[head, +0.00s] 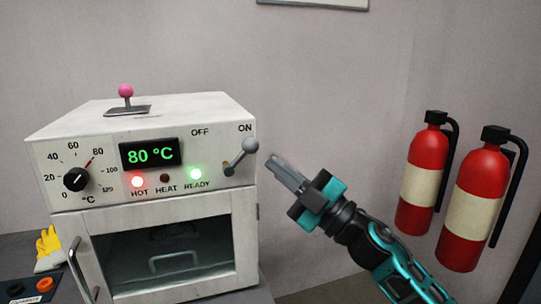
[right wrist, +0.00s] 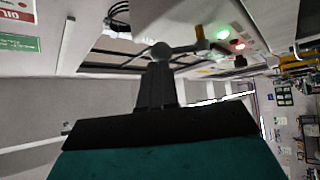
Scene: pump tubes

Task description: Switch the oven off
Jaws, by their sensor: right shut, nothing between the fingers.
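The white oven (head: 190,112) stands at the left in the head view. Its display (head: 150,154) reads 80 °C, with the red HOT and green READY lights lit and the HEAT light dark. The grey lever switch (head: 240,157) leans up and right, its knob below the ON label. My right gripper (head: 272,160) is shut and empty, just right of the lever knob. In the right wrist view the lever knob (right wrist: 161,50) shows just beyond the fingertips (right wrist: 157,66); I cannot tell whether they touch. My left gripper is not in view.
A dial (head: 76,180) is on the oven's left front, and a pink-knobbed lever (head: 126,92) on its top. The glass door (head: 165,250) is closed. Two red fire extinguishers (head: 424,175) (head: 474,205) hang at the right. Yellow gloves (head: 48,247) lie at the left.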

